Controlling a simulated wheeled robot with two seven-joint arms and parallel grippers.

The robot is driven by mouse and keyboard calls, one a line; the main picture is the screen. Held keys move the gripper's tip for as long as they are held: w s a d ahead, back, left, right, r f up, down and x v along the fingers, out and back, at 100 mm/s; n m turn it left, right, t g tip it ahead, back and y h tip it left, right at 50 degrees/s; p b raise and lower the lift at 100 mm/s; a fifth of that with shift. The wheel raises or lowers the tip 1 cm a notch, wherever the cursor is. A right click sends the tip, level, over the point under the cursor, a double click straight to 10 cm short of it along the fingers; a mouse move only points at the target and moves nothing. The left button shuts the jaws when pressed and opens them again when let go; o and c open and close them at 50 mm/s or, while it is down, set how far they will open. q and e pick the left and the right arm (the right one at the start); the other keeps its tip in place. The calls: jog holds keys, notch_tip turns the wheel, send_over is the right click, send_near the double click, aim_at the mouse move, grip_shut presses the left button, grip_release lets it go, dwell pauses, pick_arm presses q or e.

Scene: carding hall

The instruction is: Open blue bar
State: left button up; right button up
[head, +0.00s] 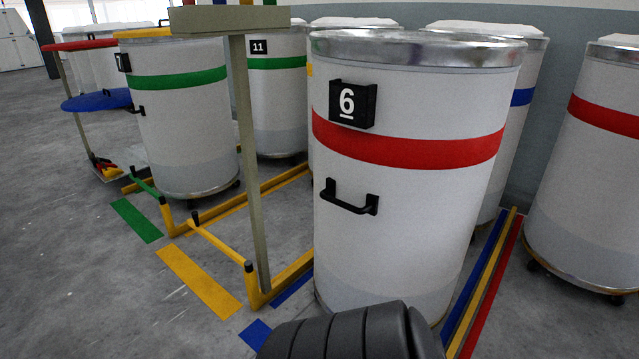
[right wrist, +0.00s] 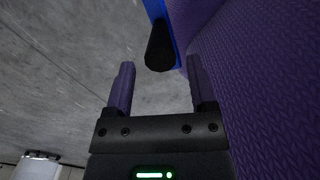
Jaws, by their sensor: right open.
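In the right wrist view, a blue bar (right wrist: 155,10) comes in from the top edge and ends in a black grip (right wrist: 160,48). My right gripper (right wrist: 160,75) is open, with nothing between its fingers. The grip is just beyond the fingertips, roughly centred between them and nearer the right one; I cannot tell whether anything touches. In the head view, I cannot make out the blue bar; a dark ribbed part of mine covers the bottom middle. My left gripper is in neither view.
A white can numbered 6 (head: 420,220) stands right of a yellow bar (head: 215,242) and a grey post (head: 250,160). A green bar (head: 146,187) is farther left. A purple textured surface (right wrist: 260,80) borders the right wrist view. Grey floor (head: 60,270) at left is clear.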

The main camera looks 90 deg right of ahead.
notch_tip(320, 180, up, 6)
jog(key=p, duration=0.3)
jog(key=shift+r+p, duration=0.1)
jog(key=shift+p, duration=0.3)
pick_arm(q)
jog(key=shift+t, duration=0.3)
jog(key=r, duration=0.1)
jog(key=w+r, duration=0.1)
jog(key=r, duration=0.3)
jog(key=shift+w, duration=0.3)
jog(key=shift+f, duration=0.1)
